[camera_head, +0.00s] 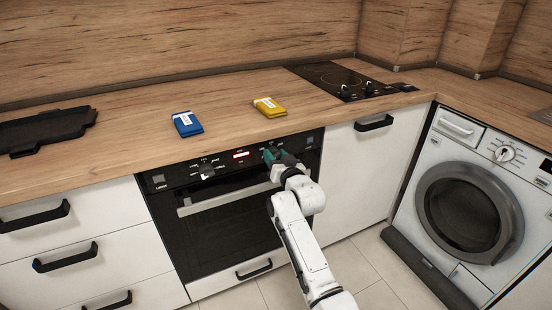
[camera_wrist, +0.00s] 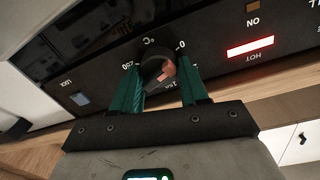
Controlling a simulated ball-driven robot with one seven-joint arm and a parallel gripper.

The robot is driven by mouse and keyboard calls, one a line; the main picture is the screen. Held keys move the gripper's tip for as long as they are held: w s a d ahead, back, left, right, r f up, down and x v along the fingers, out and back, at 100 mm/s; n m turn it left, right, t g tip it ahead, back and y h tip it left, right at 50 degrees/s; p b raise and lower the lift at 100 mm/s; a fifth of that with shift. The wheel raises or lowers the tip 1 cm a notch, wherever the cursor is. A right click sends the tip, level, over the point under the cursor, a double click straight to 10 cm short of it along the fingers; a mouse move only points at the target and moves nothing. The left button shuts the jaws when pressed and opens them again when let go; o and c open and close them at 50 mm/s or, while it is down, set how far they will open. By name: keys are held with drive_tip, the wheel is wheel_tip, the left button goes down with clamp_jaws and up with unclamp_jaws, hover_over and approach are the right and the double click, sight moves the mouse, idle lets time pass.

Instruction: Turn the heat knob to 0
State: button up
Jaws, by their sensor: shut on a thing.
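The heat knob (camera_wrist: 156,69) is a dark round knob with a raised grip on the oven panel, marked °C. It shows upside down in the wrist view, with 0 to its upper right and 250 at its left. My gripper (camera_wrist: 160,68) has its green fingers on either side of the knob, shut on it. A reddish patch shows on the knob, and I cannot tell exactly which number it points to. In the head view my gripper (camera_head: 274,156) is at the right part of the oven panel and hides the knob.
The oven (camera_head: 230,212) has a second knob (camera_head: 207,170) left of a red lit HOT sign (camera_wrist: 250,46). A door handle bar (camera_head: 227,199) runs below the panel. A blue packet (camera_head: 187,124) and a yellow packet (camera_head: 269,107) lie on the counter above. A washing machine (camera_head: 445,135) stands right.

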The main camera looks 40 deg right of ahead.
drive_tip(key=shift+f, duration=0.15)
drive_tip(key=o, duration=1.1)
drive_tip(key=shift+c, duration=0.2)
drive_tip(key=p+v, duration=0.1)
drive_tip(key=v, duration=0.9)
drive_tip(key=shift+s+a, duration=0.15)
drive_tip(key=shift+s, duration=0.2)
drive_tip(key=s+a+f+n+g+y+p, duration=0.1)
drive_tip(key=s+a+f+g+y+p, duration=0.2)
drive_tip(key=s, duration=0.4)
drive_tip(key=s+a+f+n+g+p, duration=0.2)
drive_tip(key=s+a+g+p, duration=0.15)
drive_tip(key=s+a, duration=0.35)
drive_tip(key=s+a+f+n+g+y+p, duration=0.1)
drive_tip(key=s+a+f+g+y+p, duration=0.15)
drive_tip(key=s+g, duration=0.4)
drive_tip(key=s+a+r+n+g+p, duration=0.1)
drive_tip(key=s+a, duration=0.3)
drive_tip(key=s, duration=1.1)
drive_tip(key=shift+a+r+n+g+p, duration=0.3)
drive_tip(key=shift+n+g, duration=0.2)
drive_tip(key=shift+g, duration=0.4)
